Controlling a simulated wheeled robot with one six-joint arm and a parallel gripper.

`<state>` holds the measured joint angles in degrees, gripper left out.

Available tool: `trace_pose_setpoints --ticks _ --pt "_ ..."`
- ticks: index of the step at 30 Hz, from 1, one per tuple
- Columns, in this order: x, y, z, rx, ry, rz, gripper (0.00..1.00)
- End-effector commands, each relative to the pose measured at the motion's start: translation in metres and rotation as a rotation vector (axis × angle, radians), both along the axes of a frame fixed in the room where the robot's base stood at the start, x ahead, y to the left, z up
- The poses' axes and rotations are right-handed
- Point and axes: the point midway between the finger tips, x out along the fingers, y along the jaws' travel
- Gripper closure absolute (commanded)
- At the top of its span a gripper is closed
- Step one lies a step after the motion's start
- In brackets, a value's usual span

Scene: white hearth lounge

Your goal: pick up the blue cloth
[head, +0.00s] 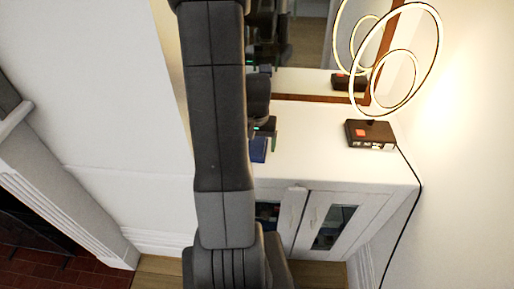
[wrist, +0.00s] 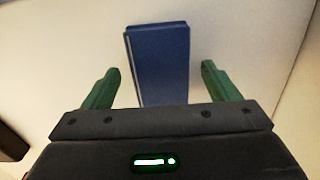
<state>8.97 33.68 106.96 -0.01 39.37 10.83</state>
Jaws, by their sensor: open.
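The blue cloth (wrist: 160,52) looks like a flat, folded blue rectangle with a pale line along its left edge in the wrist view. It lies on the white cabinet top. In the head view only part of the cloth (head: 258,151) shows beside my arm. My gripper (wrist: 160,68) is open, with its green fingers on either side of the cloth and gaps on both sides. The cloth's near end is hidden behind the gripper body. In the head view my arm hides most of the gripper (head: 265,128). Whether the fingers touch the cabinet top, I cannot tell.
A ring lamp (head: 370,134) with a dark base and black cord stands on the right of the white cabinet (head: 320,165). A mirror (head: 306,45) is behind it. A dark object (wrist: 12,145) shows at the wrist view's lower left. The top between cloth and lamp is clear.

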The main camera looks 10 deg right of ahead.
Motion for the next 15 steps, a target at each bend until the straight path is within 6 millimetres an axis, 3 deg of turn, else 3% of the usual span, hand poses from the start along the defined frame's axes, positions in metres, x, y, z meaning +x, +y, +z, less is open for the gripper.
trace_pose_setpoints --ticks 10,15 --pt "-0.0002 -0.0002 -0.0081 0.000 0.000 0.000 0.18" --pt "-0.0002 -0.0002 -0.0079 0.000 0.000 0.000 0.50"
